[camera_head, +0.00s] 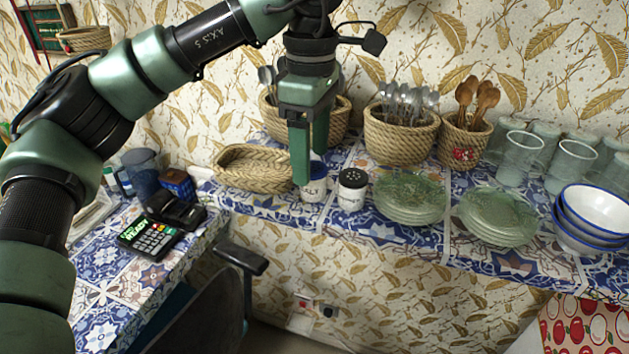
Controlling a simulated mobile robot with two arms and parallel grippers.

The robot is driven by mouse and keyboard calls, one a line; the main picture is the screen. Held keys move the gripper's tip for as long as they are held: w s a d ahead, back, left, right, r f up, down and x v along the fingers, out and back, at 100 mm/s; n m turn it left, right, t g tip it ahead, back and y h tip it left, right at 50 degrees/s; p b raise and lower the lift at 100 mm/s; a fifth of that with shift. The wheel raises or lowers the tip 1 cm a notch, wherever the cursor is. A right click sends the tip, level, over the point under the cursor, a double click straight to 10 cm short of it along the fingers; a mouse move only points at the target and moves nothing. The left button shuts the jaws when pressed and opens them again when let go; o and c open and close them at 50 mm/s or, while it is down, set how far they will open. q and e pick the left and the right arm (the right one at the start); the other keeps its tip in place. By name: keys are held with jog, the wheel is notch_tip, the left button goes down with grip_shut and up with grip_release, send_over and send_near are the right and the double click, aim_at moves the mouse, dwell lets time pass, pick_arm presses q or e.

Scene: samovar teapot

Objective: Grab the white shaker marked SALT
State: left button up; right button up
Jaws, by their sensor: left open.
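Two small white shakers stand side by side at the front edge of the tiled shelf (405,235). One shaker (352,192) has a dark perforated lid and dark marks on its side. The other shaker (314,188) stands just left of it, partly hidden behind my gripper finger. The lettering is too small to read, so I cannot tell which one says SALT. My left gripper (307,166) is open and points down with its green fingers in front of and above the left shaker. I cannot tell whether it touches it. My right gripper is not in view.
A shallow wicker basket (253,168) lies left of the shakers. Stacked green plates (410,198) are close on the right, then more plates (498,216) and blue-rimmed bowls (597,212). Cutlery baskets (401,135) stand behind. A card terminal (150,238) sits on the lower left counter.

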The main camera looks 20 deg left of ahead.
aim_at(314, 168)
pick_arm(q)
jog(key=shift+f, duration=0.45)
jog(key=f+p, duration=0.1)
jog(key=f, duration=0.1)
jog(key=w+f, duration=0.1)
jog(key=shift+f+p, duration=0.35)
jog(key=shift+p, duration=0.05)
jog(key=shift+s+f, duration=0.1)
jog(key=shift+f, duration=0.3)
jog(key=shift+c, duration=0.3)
grip_shut()
